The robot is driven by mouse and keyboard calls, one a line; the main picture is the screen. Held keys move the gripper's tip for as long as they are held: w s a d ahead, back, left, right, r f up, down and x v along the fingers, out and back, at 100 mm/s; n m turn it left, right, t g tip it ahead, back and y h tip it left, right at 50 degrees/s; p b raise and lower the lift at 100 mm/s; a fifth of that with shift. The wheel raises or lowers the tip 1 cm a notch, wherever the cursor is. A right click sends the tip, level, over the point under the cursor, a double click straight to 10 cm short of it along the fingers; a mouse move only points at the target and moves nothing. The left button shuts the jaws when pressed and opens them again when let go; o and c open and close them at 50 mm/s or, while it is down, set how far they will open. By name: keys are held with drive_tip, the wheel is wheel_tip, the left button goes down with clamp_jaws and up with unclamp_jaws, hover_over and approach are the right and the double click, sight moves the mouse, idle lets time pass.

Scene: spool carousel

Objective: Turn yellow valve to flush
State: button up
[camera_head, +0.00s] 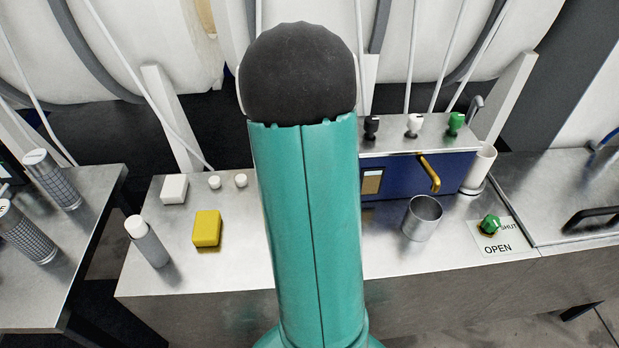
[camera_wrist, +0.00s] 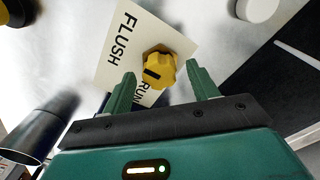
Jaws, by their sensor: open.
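The yellow valve (camera_wrist: 161,66) is a lobed knob with a black mark, on a white plate (camera_wrist: 112,52) lettered FLUSH and RUN in the wrist view. The black mark sits on the knob's side nearer my gripper; I cannot tell exactly which word it points to. My gripper (camera_wrist: 163,72) is open and empty, with one green finger to each side of the knob and gaps between. I cannot tell whether the fingertips reach down to the knob's height. The valve does not show in the head view, where my green arm covers the middle of the bench.
A green knob (camera_head: 490,225) on an OPEN/SHUT plate and a metal cup (camera_head: 422,218) stand right of my arm. A blue box (camera_head: 399,180) stands behind. A yellow block (camera_head: 207,229) and a grey bottle (camera_head: 147,243) stand left. A dark cylinder (camera_wrist: 35,131) is left of my gripper.

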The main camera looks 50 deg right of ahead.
wheel_tip(320, 180, up, 14)
idle(0.5)
drive_tip(key=shift+f, duration=0.1)
drive_tip(key=w+a+r+n+t, duration=0.25)
drive_tip(key=a+n, duration=0.25)
drive_tip(key=a, duration=0.5)
drive_tip(key=w+a+r+n+t, duration=0.1)
drive_tip(key=a+r+n, duration=0.3)
drive_tip(key=a, duration=0.7)
drive_tip(key=s+a+n+t, duration=0.1)
drive_tip(key=s+a+n, duration=0.2)
drive_tip(key=a+n, duration=0.2)
drive_tip(key=s+a+n+t, duration=0.1)
drive_tip(key=s+a+n, duration=0.2)
drive_tip(key=a, duration=0.7)
drive_tip(key=shift+f+n, duration=0.45)
drive_tip(key=shift+n, duration=0.55)
drive_tip(key=shift+s, duration=0.1)
drive_tip(key=c, duration=0.5)
drive_tip(key=shift+s+a, duration=0.1)
